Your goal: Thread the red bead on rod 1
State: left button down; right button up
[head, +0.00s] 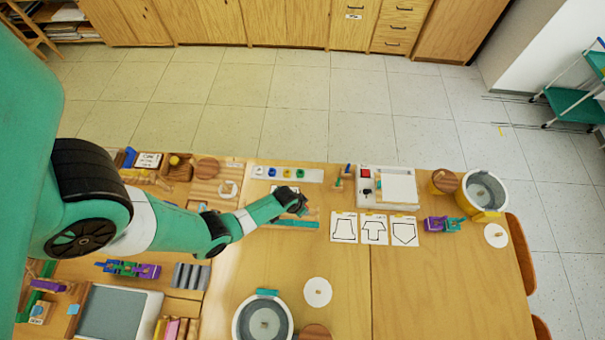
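My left gripper (301,204) reaches in from the left, over the back middle of the table. It is small and dark here, and I cannot tell whether it is open or shut. I cannot make out the red bead. A pale tray (315,175) behind the gripper holds a row of small coloured pieces, among them a blue one (272,172), a green one (286,173) and a yellow one (299,174). A wooden piece with a teal strip (298,223) lies just in front of the gripper, partly covered by it. I cannot identify rod 1. My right gripper is not in view.
Three outline cards (374,229) lie right of the gripper. Behind them stands a white device with a red button (366,173). Round grey-topped tubs stand at the front (263,318) and back right (486,190). Wooden blocks crowd the left; the table's front right (440,295) is clear.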

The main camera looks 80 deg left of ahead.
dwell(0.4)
pick_arm(q)
jog(key=shift+c, duration=1.7)
grip_release()
jog(key=p+v, duration=0.9)
jog(key=v, duration=0.2)
jog(key=shift+r+p, duration=0.3)
jog(key=shift+p, duration=0.1)
jog(key=shift+s+d, duration=0.1)
jog(key=shift+s, duration=0.05)
